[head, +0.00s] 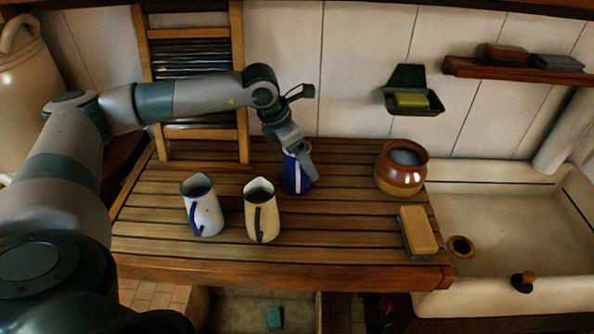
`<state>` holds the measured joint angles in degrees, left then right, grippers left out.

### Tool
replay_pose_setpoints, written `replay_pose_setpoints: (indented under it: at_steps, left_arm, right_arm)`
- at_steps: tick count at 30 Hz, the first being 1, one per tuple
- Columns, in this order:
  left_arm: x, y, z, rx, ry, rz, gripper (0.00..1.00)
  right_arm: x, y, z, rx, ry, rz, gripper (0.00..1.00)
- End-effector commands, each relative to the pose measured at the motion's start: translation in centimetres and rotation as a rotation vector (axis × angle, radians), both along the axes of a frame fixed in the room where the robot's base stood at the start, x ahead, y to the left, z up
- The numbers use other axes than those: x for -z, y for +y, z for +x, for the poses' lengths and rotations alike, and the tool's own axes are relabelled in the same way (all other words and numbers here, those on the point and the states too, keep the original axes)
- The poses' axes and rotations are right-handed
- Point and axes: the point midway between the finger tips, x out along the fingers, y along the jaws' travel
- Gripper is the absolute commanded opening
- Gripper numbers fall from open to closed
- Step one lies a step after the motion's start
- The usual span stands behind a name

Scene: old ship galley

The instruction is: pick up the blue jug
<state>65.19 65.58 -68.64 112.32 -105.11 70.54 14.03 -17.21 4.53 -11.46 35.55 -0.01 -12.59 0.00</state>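The blue jug (290,183) stands at the back of the slatted wooden table (330,235), with a white strip down its front. My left gripper (298,160) reaches down onto its top from above. One finger lies over the jug's right upper side. The other finger and most of the rim are hidden, so I cannot tell whether the gripper is closed on the jug. The jug looks upright and appears to rest on the slats. My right gripper is not in view.
A white jug with a blue handle (204,213) and a cream jug with a dark handle (262,215) stand left and in front. A brown pot (401,168) and a brush (418,231) are right, beside the sink (490,215). A washboard (242,80) leans behind.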

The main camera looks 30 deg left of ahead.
Motion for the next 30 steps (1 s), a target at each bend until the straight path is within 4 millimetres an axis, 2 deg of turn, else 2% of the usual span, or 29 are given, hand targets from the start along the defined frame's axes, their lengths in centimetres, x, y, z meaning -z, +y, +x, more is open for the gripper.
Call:
replay_pose_setpoints:
  at_steps: [7, 12, 14, 15, 30]
  left_arm:
    - [-0.02, 0.01, -0.02, 0.0, 0.0, 0.0, 0.76]
    - [-0.03, 0.02, -0.02, 0.0, 0.0, 0.0, 0.35]
    - [-0.03, 0.03, -0.02, 0.0, 0.0, 0.0, 0.21]
    - [-0.12, 0.03, 0.03, 0.0, -0.001, 0.0, 0.18]
    - [-0.31, 0.03, 0.05, 0.0, -0.001, 0.0, 0.18]
  right_arm:
    - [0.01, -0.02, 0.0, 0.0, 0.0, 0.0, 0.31]
    - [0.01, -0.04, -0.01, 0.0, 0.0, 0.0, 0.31]
    - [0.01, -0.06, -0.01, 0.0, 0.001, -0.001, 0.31]
    - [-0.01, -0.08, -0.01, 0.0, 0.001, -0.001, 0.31]
    - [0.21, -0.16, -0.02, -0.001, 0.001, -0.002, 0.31]
